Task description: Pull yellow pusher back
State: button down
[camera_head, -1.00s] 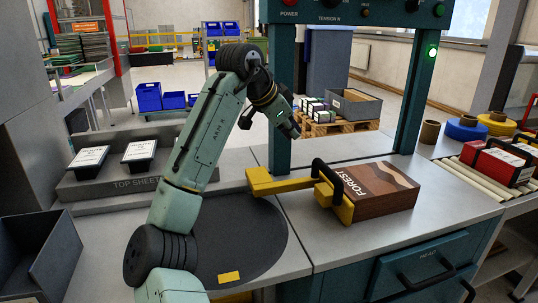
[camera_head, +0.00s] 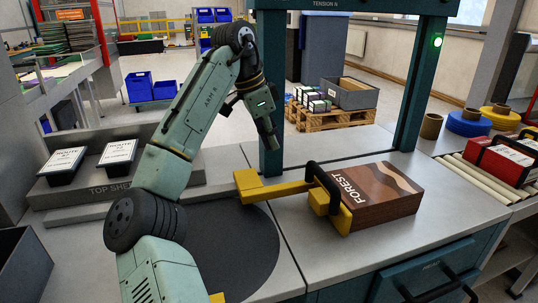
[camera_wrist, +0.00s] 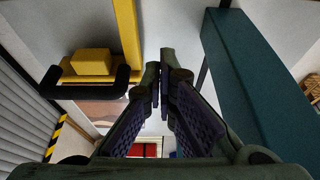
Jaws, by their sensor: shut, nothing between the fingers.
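The yellow pusher (camera_head: 278,191) lies on the grey worktop in the head view. Its yellow plate stands against the left side of a brown box marked FOREST (camera_head: 378,196). A black handle (camera_head: 323,182) arches up from the pusher. In the wrist view the yellow bar (camera_wrist: 128,40) and black handle (camera_wrist: 85,92) are left of the fingers. My gripper (camera_head: 272,143) is shut and empty, above and behind the yellow bar, beside the left teal post. In the wrist view its fingertips (camera_wrist: 165,62) are close together and apart from the pusher.
A teal frame post (camera_head: 271,85) stands right beside my gripper and shows large at the right of the wrist view (camera_wrist: 255,85). Two labelled black trays (camera_head: 118,152) sit at the left. A roller conveyor (camera_head: 480,180) is at the right. The worktop in front of the box is clear.

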aim_at(286, 188)
jog(key=x, duration=0.8)
jog(key=shift+f, duration=0.3)
jog(key=a, duration=0.1)
jog(key=s+a+p, duration=0.1)
jog(key=shift+a, duration=0.4)
jog(key=shift+a+f, duration=0.15)
jog(key=shift+a, duration=0.2)
